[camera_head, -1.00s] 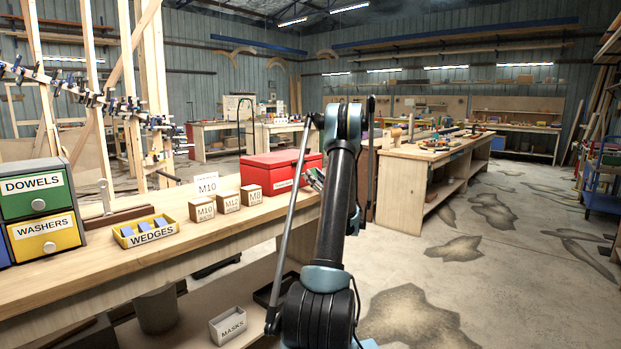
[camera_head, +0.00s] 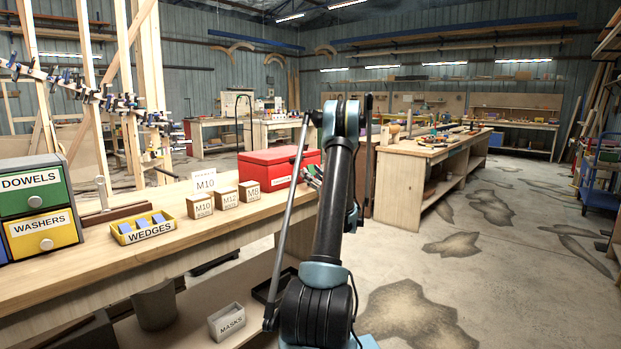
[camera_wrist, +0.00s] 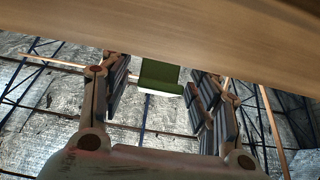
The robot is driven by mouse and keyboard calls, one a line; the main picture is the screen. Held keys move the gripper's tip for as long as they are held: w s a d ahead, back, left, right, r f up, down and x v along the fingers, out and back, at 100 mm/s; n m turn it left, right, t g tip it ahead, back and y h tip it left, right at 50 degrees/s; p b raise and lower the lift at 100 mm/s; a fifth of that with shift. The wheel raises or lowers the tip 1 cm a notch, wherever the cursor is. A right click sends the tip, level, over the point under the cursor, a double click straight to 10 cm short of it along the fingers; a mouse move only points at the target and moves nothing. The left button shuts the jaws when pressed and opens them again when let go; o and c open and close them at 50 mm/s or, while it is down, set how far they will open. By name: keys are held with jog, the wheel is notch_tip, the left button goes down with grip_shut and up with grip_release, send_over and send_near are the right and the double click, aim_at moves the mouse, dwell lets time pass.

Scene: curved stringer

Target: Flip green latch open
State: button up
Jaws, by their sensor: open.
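My gripper (camera_wrist: 158,95) is open in the wrist view, its two dark jointed fingers spread apart to left and right. A small green block (camera_wrist: 160,76), which looks like the green latch, shows between the fingers at the edge of a wooden beam (camera_wrist: 165,38). A pale strip runs along its lower edge. Green and fingers appear apart, with gaps on both sides. In the head view my arm extends away, and I cannot make out the gripper or the latch there.
A workbench (camera_head: 190,258) on the left holds drawers (camera_head: 35,201), a wedges tray (camera_head: 143,228), small labelled boxes and a red toolbox (camera_head: 279,168). Another bench (camera_head: 399,187) stands beyond my arm.

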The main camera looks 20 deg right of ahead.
jog(key=v, duration=1.2)
dwell(0.3)
